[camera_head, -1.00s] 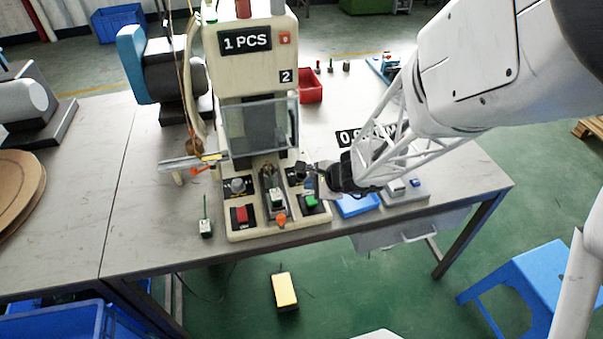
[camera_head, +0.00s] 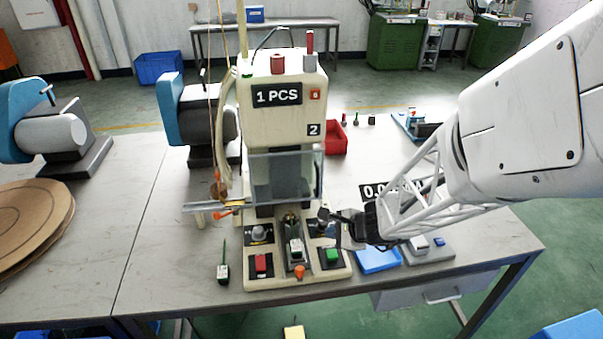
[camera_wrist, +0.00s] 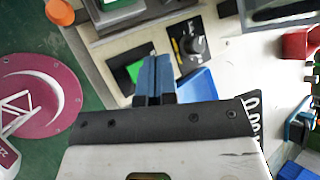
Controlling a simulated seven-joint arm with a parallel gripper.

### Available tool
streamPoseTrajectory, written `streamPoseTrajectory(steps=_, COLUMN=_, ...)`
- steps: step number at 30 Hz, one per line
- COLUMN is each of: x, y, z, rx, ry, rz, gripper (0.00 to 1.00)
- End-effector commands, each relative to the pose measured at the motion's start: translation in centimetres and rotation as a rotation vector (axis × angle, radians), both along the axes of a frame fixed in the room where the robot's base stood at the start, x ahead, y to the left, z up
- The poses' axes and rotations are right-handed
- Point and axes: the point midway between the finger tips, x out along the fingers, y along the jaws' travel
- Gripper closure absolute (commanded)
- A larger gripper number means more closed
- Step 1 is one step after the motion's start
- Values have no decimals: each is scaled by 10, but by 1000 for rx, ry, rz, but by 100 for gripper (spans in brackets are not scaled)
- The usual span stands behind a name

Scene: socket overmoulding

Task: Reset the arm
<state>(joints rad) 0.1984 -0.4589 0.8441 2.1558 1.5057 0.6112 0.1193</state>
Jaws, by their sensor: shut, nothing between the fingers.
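My gripper (camera_head: 326,214) is shut and empty. It hangs in front of the lower right part of the beige moulding machine (camera_head: 281,125), above the green button (camera_head: 333,255). In the wrist view its blue fingers (camera_wrist: 152,78) are together, partly covering the green button (camera_wrist: 133,70). My white arm reaches in from the right. A small green-and-white part sits in the machine's central slot (camera_head: 296,248). I cannot tell from these views whether my fingers touch the machine.
A blue tray (camera_head: 378,261) and a small scale (camera_head: 430,250) lie right of the machine, below my arm. A red bin (camera_head: 335,138) stands behind. A white-and-green part with a cable (camera_head: 223,272) lies left of the machine.

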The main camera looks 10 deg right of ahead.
Motion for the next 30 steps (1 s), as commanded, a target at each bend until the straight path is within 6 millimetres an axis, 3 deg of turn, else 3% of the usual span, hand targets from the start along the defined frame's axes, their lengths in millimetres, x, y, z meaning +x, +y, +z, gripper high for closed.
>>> streamPoseTrajectory(steps=6, x=-1, y=1, z=3, rx=-5, ry=-4, rz=11, gripper=100)
streamPoseTrajectory(steps=11, x=-5, y=7, z=17, rx=-35, ry=-24, rz=76, gripper=100)
streamPoseTrajectory(steps=20, x=-38, y=30, z=75, rx=-190, ry=-101, rz=383, gripper=100)
streamPoseTrajectory(steps=30, x=-100, y=41, z=140, rx=-458, ry=-170, rz=804, gripper=100)
